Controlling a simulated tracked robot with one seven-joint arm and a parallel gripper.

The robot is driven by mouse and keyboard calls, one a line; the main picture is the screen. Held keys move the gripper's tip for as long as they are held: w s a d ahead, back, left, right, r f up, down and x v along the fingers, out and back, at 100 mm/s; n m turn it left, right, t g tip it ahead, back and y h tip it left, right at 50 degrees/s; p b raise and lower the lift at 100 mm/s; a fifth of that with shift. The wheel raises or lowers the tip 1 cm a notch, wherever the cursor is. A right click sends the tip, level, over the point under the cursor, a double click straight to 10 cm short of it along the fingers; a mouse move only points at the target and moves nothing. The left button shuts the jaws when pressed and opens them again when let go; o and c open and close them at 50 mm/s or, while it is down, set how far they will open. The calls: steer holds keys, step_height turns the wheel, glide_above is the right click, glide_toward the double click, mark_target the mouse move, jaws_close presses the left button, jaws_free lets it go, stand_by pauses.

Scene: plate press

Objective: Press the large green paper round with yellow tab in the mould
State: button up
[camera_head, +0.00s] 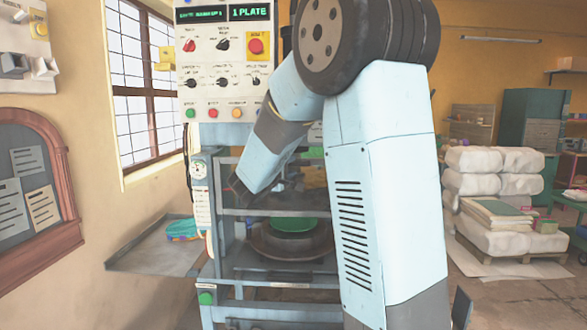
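A green round piece (293,225) sits in the middle of the dark round mould (262,246) on the press bed. I see no yellow tab on it, and my arm hides part of the mould's right side. The press (275,284) is a grey-blue frame with a control panel (225,70) above, whose display reads "1 PLATE". My light blue arm stands in front of the press and bends down to the left. I cannot make out my gripper's fingers; they are hidden or out of view.
A grey side table (150,259) on the left carries a small teal and multicoloured pile (184,229). A green button (206,298) is on the press's lower left post. White sacks (490,185) and a pallet of sheets stand at the right, with open floor in front.

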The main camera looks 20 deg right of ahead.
steer(key=shift+s+a, duration=0.1)
steer(key=shift+a, duration=0.05)
steer(key=v, duration=1.3)
steer(key=shift+s, duration=0.15)
steer(key=shift+a, duration=0.15)
